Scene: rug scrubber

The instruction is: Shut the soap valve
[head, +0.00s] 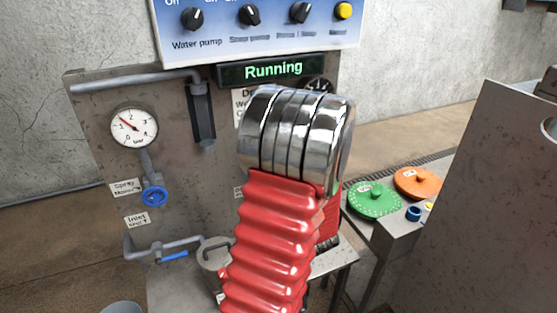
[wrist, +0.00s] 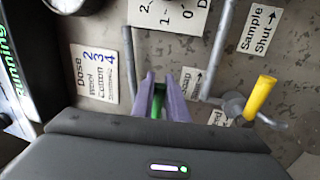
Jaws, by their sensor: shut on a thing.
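In the wrist view, my gripper (wrist: 160,88) has its two purple fingers closed around a narrow green part (wrist: 157,101), which looks like a valve handle. A label reading "Soap" with an arrow (wrist: 190,82) is just right of the fingers, so this appears to be the soap valve. Most of the green part is hidden between the fingers, and I cannot tell its angle. In the head view, my own arm covers the middle of the panel and hides the gripper and this valve.
A yellow lever (wrist: 260,96) stands right of my gripper, below a "Sample Shut" label (wrist: 262,27). Grey pipes (wrist: 218,50) run beside the fingers. The head view shows a gauge (head: 134,127), a blue wheel (head: 154,196), a blue lever (head: 174,257) and a "Running" display (head: 273,69).

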